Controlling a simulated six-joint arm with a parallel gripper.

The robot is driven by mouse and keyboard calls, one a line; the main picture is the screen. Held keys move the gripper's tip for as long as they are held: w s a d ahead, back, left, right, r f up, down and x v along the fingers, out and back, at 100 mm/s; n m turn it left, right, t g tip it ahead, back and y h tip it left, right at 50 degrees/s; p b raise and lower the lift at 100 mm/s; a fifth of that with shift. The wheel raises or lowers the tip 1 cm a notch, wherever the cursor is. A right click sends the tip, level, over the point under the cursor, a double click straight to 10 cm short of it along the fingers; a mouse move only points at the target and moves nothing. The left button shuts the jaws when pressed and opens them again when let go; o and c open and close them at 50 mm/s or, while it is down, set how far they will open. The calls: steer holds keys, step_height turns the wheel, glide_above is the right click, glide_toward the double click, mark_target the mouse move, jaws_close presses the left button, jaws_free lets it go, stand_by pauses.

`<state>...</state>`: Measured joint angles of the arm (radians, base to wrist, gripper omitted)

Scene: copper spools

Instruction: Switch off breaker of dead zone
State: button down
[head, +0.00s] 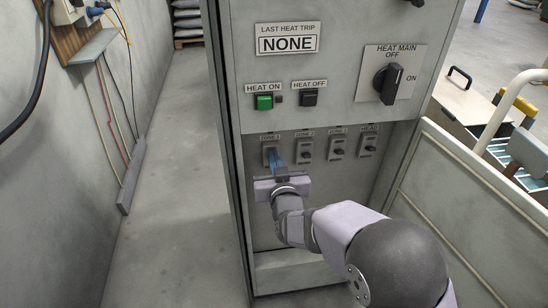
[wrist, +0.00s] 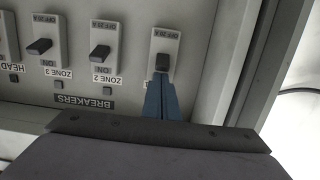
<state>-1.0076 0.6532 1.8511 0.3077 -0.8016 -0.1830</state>
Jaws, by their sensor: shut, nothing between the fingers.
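A row of breakers sits low on the grey cabinet. The zone 1 breaker (head: 270,153) is leftmost in the head view and rightmost in the upside-down wrist view (wrist: 164,42). Zone 2 (head: 305,149), zone 3 (head: 337,147) and HEAD (head: 368,144) follow to its right in the head view. My gripper (head: 276,158) is shut and empty. Its blue fingertips (wrist: 161,80) are at the zone 1 lever (wrist: 162,62); I cannot tell whether they touch. They cover that breaker's label. Small square lamps by zone 2 (wrist: 106,90) and zone 3 (wrist: 58,84) look dark.
Above are a green HEAT ON button (head: 264,102), a black HEAT OFF button (head: 309,99), a HEAT MAIN knob (head: 388,83) and a sign (head: 287,40) reading LAST HEAT TRIP NONE. An open cabinet door (head: 465,195) stands at right. The floor at left (head: 165,190) is clear.

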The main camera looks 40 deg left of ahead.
steer(key=shift+f+b, duration=0.15)
steer(key=shift+b, duration=0.25)
steer(key=shift+f+b, duration=0.1)
steer(key=shift+b, duration=0.55)
steer(key=shift+s+d+f+t+y+b, duration=0.25)
steer(key=shift+t+y+b, duration=0.35)
steer(key=shift+b, duration=1.25)
steer(key=f+t+y+b, duration=0.1)
steer(key=b, duration=0.6)
steer(key=t+y+b, duration=0.2)
steer(key=b, duration=0.5)
steer(key=f+t+y+b, duration=0.1)
steer(key=b, duration=0.6)
steer(key=shift+s+d+f+b, duration=0.25)
steer(key=shift+d+f+b, duration=0.05)
steer(key=shift+f+b, duration=0.1)
steer(key=shift+r, duration=0.1)
